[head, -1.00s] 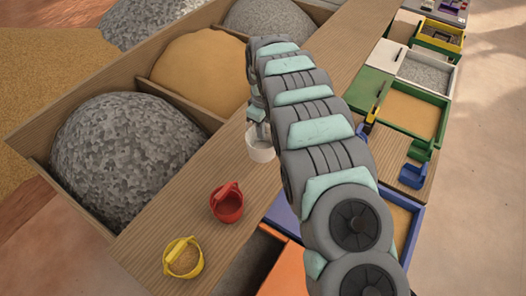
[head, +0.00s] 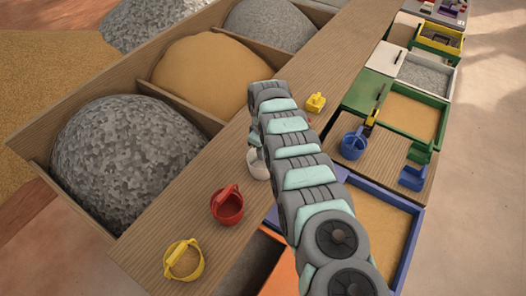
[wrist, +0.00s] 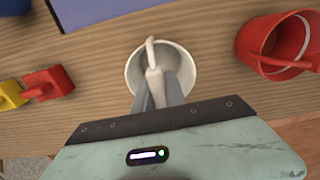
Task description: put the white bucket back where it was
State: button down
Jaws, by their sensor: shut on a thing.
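The white bucket (head: 258,164) is at the wooden plank, right of and beyond the red bucket (head: 227,206); my arm partly hides it in the head view. In the wrist view the white bucket (wrist: 187,68) is seen from above, upright or nearly so, with its handle up. My gripper (wrist: 158,92) is shut on that handle, over the bucket's opening. I cannot tell whether the bucket's base touches the plank. The gripper's fingers are mostly hidden in the head view.
A yellow bucket (head: 183,260) stands nearer on the plank. The red bucket also shows close by in the wrist view (wrist: 275,48). A yellow block (head: 315,103) lies farther along the plank. A blue bucket (head: 353,142) stands right of my arm. Bins of gravel and sand line the left.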

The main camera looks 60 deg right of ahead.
jog(key=shift+f, duration=0.15)
jog(key=c, duration=1.4)
grip_release()
jog(key=shift+o, duration=0.2)
jog(key=shift+r+b, duration=0.65)
jog(key=shift+r, duration=5.5)
